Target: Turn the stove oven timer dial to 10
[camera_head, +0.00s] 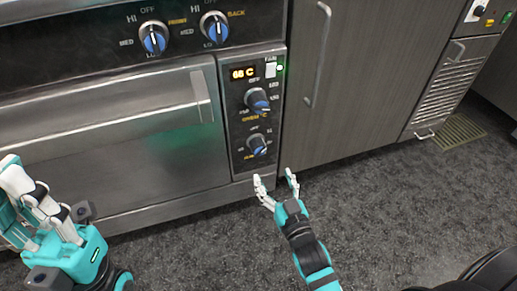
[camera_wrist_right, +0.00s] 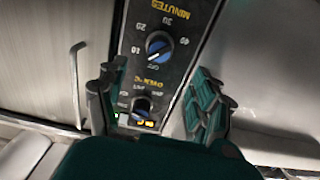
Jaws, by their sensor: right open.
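The oven timer dial (camera_head: 257,144) is the lower dark-and-blue knob on the oven's control panel. In the right wrist view this dial (camera_wrist_right: 159,45) appears upside down, ringed by 10, 20, 30, 40 and the word MINUTES, with OFF at its side nearest me. My right gripper (camera_head: 273,177) is open and empty, just below the panel in the head view and apart from the dial. In the wrist view its fingers (camera_wrist_right: 155,80) flank the panel. My left gripper (camera_head: 30,190) is at the lower left, its opening unclear.
The oven temperature dial (camera_head: 257,100) sits above the timer, under a lit display (camera_head: 243,73). The oven door handle (camera_head: 201,96) is left of the panel. A cabinet handle (camera_head: 318,60) stands out to the right. The floor (camera_head: 400,200) in front is clear.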

